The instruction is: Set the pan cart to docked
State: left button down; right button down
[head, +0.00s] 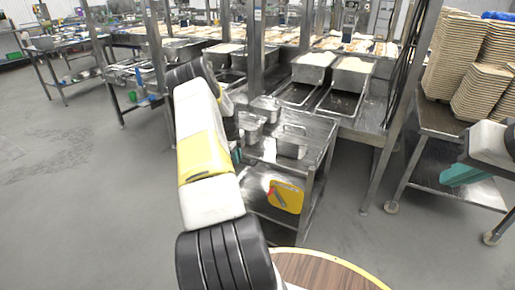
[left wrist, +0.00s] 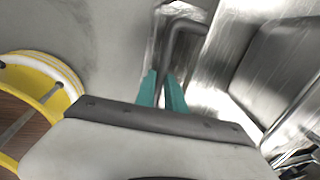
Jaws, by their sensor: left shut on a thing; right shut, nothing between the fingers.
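The pan cart (head: 318,150) is a steel trolley with small metal pans on its top and a lower shelf. It stands in front of the steel counter. My left gripper (head: 237,156) is at the cart's left side, mostly hidden behind my own arm in the head view. In the left wrist view its teal fingers (left wrist: 162,92) are closed on a bent grey bar (left wrist: 175,45), which looks like the cart's handle. My right gripper (head: 466,175) is shut and empty at the right edge, apart from the cart.
A yellow board (head: 286,197) with a red-handled tool lies on the cart's lower shelf. The steel counter (head: 375,135) holds large pans of rice (head: 314,60). A wheeled rack with stacked trays (head: 482,95) stands right. Open floor (head: 80,190) lies left.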

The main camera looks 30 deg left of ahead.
pick_arm(q)
jog(key=c, duration=1.4)
grip_release()
notch_tip(320, 180, up, 8)
jog(key=s, duration=0.1)
jog(key=shift+s+f, duration=0.15)
jog(key=shift+s, duration=0.15)
